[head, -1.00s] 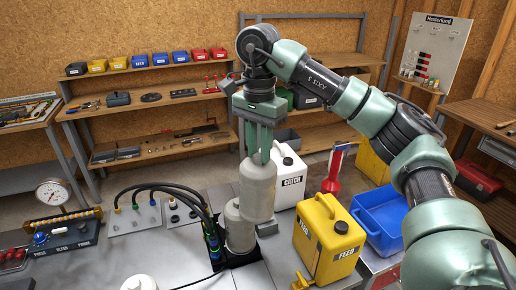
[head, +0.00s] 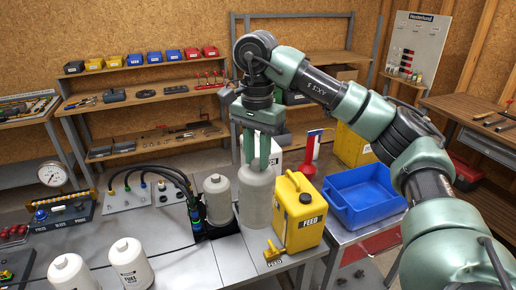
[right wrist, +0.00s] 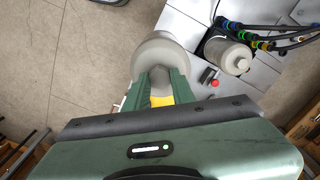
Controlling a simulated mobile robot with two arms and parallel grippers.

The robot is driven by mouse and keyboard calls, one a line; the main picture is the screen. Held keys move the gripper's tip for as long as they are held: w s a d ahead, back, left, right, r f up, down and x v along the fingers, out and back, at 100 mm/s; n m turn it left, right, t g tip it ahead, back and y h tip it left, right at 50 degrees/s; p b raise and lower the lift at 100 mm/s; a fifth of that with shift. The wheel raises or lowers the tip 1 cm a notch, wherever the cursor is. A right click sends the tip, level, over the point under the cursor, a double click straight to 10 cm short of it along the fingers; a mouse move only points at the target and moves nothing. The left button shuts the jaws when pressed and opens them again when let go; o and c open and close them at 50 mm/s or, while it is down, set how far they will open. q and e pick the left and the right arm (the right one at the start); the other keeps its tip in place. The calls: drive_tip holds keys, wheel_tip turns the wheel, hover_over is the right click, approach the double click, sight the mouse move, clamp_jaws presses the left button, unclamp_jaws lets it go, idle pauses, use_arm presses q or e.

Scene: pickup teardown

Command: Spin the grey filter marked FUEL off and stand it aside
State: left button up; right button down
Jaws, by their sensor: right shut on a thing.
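My right gripper (head: 260,150) is shut on a grey filter (head: 257,197), gripping its narrow top from above. The filter is upright beside the yellow FEED can, at the bench top; I cannot tell whether its base touches. No marking shows on it. In the right wrist view the fingers (right wrist: 163,88) close on the same filter (right wrist: 160,50). A second grey filter (head: 217,198) stands on the dark hose block (head: 222,229), left of the held one; it also shows in the right wrist view (right wrist: 228,57). My left gripper is out of view.
The yellow FEED can (head: 298,215) stands close right of the held filter, with a blue bin (head: 362,195) beyond. Two white filters (head: 70,271) (head: 131,262) stand at front left. Hoses (head: 155,172) run into the block.

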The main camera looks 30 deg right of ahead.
sight(255, 172)
drive_tip(key=f, duration=0.1)
drive_tip(key=a+f+n, duration=0.1)
drive_tip(key=f, duration=0.1)
drive_tip(key=shift+s+a+f, duration=0.15)
drive_tip(key=shift+s+f, duration=0.05)
drive_tip(key=shift+s, duration=0.2)
drive_tip(key=s+a+f+n, duration=0.4)
drive_tip(key=s+f, duration=0.1)
drive_tip(key=f, duration=0.4)
drive_tip(key=s+a+f+n, duration=0.4)
drive_tip(key=s+f, duration=0.2)
drive_tip(key=f, duration=0.3)
drive_tip(key=s+a+f+n, duration=0.3)
drive_tip(key=s+f+n, duration=0.1)
drive_tip(key=f, duration=0.5)
drive_tip(key=shift+s+a+f+n, duration=0.3)
drive_tip(key=shift+s+a+f, duration=0.1)
drive_tip(key=shift+s, duration=0.45)
